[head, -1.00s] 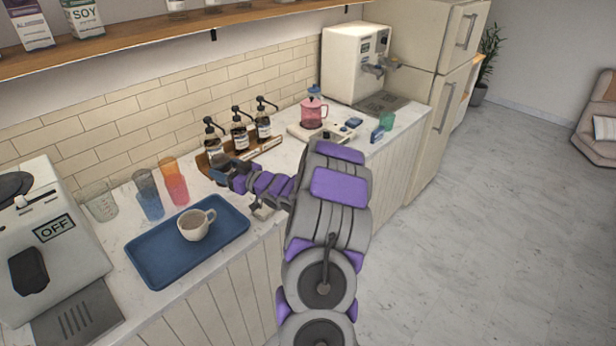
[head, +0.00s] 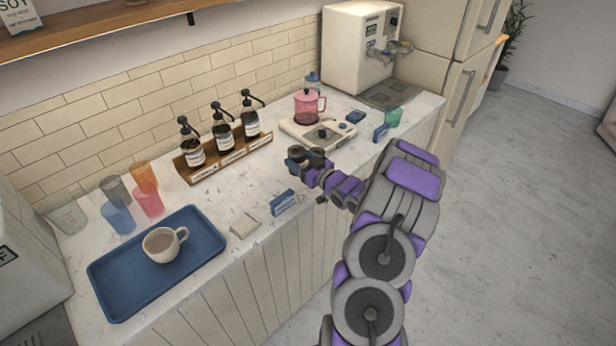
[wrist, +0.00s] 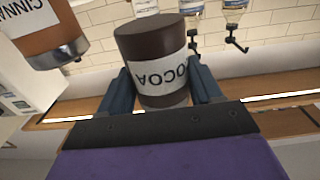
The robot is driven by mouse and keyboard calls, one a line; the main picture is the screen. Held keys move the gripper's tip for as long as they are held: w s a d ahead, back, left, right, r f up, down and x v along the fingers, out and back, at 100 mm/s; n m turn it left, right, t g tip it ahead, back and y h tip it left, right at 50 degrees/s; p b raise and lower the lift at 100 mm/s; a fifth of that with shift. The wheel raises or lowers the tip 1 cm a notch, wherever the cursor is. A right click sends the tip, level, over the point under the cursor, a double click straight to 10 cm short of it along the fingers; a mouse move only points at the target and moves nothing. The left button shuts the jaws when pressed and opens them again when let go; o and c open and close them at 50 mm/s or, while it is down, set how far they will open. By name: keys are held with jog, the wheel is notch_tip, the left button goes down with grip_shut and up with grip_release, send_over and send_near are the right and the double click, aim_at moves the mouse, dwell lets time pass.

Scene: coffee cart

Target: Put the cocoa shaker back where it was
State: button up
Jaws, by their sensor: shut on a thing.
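The cocoa shaker (wrist: 152,52) is a dark brown cylinder with a white COCOA label, upside down in the wrist view. My gripper (wrist: 160,84) is shut on it, one finger on each side. In the head view my gripper (head: 310,165) is over the counter, right of the syrup rack and in front of the hot plate. Dark round shapes at its tip are too small to tell apart there.
The syrup rack (head: 201,175) holds pump bottles. A hot plate (head: 336,141) bears a pink pitcher (head: 305,108). A blue tray (head: 120,290) with a cup (head: 160,245) is at left.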

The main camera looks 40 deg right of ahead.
jog(key=f, duration=0.3)
jog(key=d+f+b, duration=0.1)
jog(key=f, duration=0.3)
jog(key=shift+d+f, duration=0.15)
jog(key=shift+d, duration=0.05)
jog(key=shift+a, duration=0.65)
jog(key=o, duration=1.1)
jog(key=shift+d, duration=0.25)
jog(key=shift+o, duration=0.2)
jog(key=shift+d, duration=0.25)
jog(key=shift+a+r, duration=0.3)
jog(key=shift+a, duration=0.15)
jog(key=s+d+p, duration=0.1)
jog(key=s, duration=1.1)
jog(key=shift+p, duration=0.4)
